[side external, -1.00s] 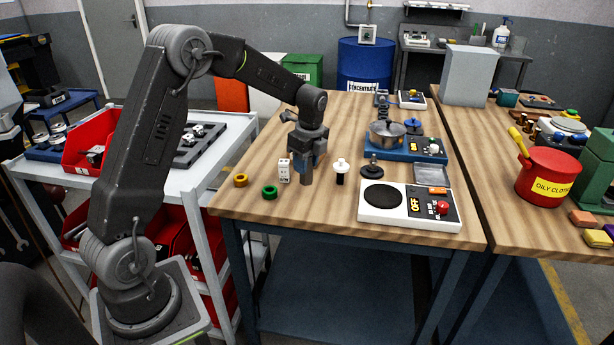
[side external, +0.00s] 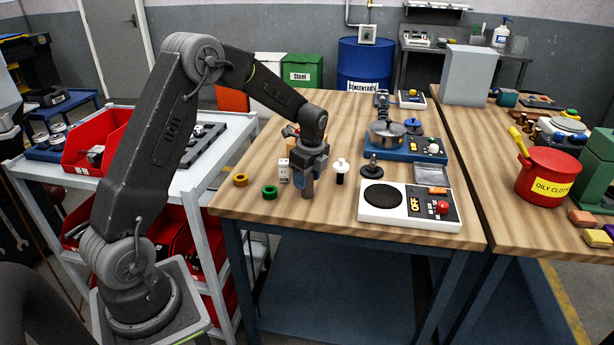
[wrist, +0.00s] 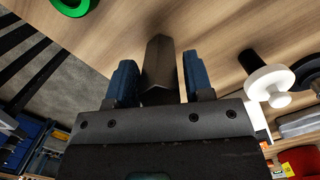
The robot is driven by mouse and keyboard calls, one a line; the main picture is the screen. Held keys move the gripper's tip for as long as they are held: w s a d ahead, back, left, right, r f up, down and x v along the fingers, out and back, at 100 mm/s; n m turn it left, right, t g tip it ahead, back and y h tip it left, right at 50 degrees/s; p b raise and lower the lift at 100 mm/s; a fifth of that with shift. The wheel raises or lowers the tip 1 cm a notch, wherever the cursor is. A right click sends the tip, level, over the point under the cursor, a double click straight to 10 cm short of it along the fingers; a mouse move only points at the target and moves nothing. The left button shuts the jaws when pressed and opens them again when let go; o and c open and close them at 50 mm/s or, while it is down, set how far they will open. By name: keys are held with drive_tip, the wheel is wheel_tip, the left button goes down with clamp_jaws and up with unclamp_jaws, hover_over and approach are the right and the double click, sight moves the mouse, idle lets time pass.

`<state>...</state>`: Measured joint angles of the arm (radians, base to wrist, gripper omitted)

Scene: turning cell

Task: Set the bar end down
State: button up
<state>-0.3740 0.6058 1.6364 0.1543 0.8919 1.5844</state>
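The bar end (wrist: 158,65) is a short dark grey bar with flat faces. In the wrist view it stands between the two blue fingers of my gripper (wrist: 157,75), with narrow gaps showing on both sides. My gripper looks open around it. In the side view my gripper (side external: 309,176) points down over the wooden table, and the lower part of the bar end (side external: 307,190) shows beneath the fingers. It looks upright, with its foot at or very near the tabletop. Its upper part is hidden by the gripper.
A small white block (side external: 284,170) and a green ring (side external: 269,192) lie to the left, with a brass ring (side external: 240,180) beyond. A white-topped black stamp-like piece (side external: 340,170) stands close on the right. A white hotplate unit (side external: 380,212) is farther right. The table's front edge is near.

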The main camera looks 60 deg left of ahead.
drive_tip(key=shift+o, duration=0.9)
drive_tip(key=r, duration=0.4)
drive_tip(key=d+r, duration=0.1)
drive_tip(key=r, duration=0.7)
drive_tip(key=shift+w+d, duration=0.15)
drive_tip(key=shift+d, duration=0.1)
drive_tip(key=s+d+r+n+t, duration=0.2)
drive_tip(key=s+d+r+n, duration=0.2)
drive_tip(key=s+d+r, duration=0.25)
drive_tip(key=s+d+n+t, duration=0.2)
drive_tip(key=s+d+n, duration=0.3)
drive_tip(key=s, duration=0.4)
drive_tip(key=s+d+n+t+h, duration=0.1)
drive_tip(key=s+d+n+t, duration=0.1)
drive_tip(key=s+d+n, duration=0.4)
drive_tip(key=s, duration=0.3)
drive_tip(key=shift+s+d+f, duration=0.2)
drive_tip(key=shift+d+f, duration=0.1)
